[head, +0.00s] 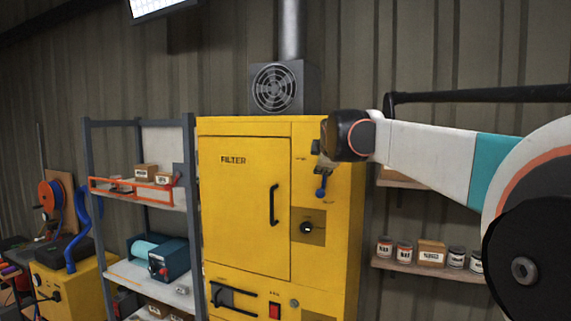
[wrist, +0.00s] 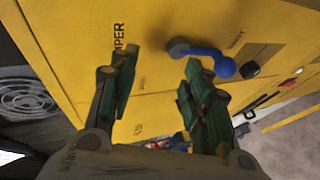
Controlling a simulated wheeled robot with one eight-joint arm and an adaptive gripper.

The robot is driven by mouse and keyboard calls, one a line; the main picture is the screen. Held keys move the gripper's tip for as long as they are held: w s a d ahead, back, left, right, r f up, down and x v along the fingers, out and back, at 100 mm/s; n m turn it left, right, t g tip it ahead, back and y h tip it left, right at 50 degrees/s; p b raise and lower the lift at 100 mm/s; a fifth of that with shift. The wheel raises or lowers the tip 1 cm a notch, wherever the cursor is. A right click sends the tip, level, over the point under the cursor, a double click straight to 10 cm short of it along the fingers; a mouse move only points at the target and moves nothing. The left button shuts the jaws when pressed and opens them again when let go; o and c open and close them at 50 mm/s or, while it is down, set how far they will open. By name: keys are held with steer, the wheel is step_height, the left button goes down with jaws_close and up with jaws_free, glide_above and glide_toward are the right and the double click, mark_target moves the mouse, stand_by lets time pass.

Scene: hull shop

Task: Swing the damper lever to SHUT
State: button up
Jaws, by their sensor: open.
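The damper lever (wrist: 205,53) is a blue arm with a round knob, mounted on the front of the yellow filter cabinet (head: 240,200). In the head view the lever's blue knob (head: 320,193) hangs low, just below my gripper (head: 325,150). In the wrist view my gripper (wrist: 162,67) is open, with its two green-padded fingers apart and nothing held. The lever's pivot shows just beyond the gap between the fingertips, and the knob lies past the right finger. I cannot tell whether that finger touches the lever. A label ending in "PER" is partly hidden by the left finger; small marks near the lever are unreadable.
The cabinet has a black door handle (head: 274,205), a dark knob (head: 307,228) and a red switch (head: 275,310). A shelf with cans (head: 404,252) stands to the right, and a grey rack (head: 190,220) to the left. A fan box (head: 283,87) is above.

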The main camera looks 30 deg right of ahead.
mark_target(322, 183)
steer(key=c, duration=0.4)
steer(key=shift+w+a+f+t, duration=0.15)
steer(key=shift+w+f, duration=0.25)
steer(key=shift+f, duration=0.1)
steer(key=shift+w+a+f+t, duration=0.1)
steer(key=shift+w+f+t, duration=0.05)
steer(key=shift+w+f, duration=0.25)
jaws_close()
steer(key=s+a+f+n+t+y+p, duration=0.2)
steer(key=s+a+f+t+p, duration=0.2)
steer(key=s+a+f+t, duration=0.35)
steer(key=w+d+g, duration=0.1)
steer(key=w, duration=0.9)
steer(key=shift+s+d+f+p, duration=0.1)
steer(key=shift+s+d+f, duration=0.15)
steer(key=shift+d, duration=0.35)
steer(key=shift+s+d+f+p, duration=0.1)
steer(key=shift+s+d+f, duration=0.1)
steer(key=shift+s+d, duration=0.3)
steer(key=shift+s+d+f+p, duration=0.1)
steer(key=shift+s+d+f, duration=0.1)
steer(key=shift+d, duration=0.5)
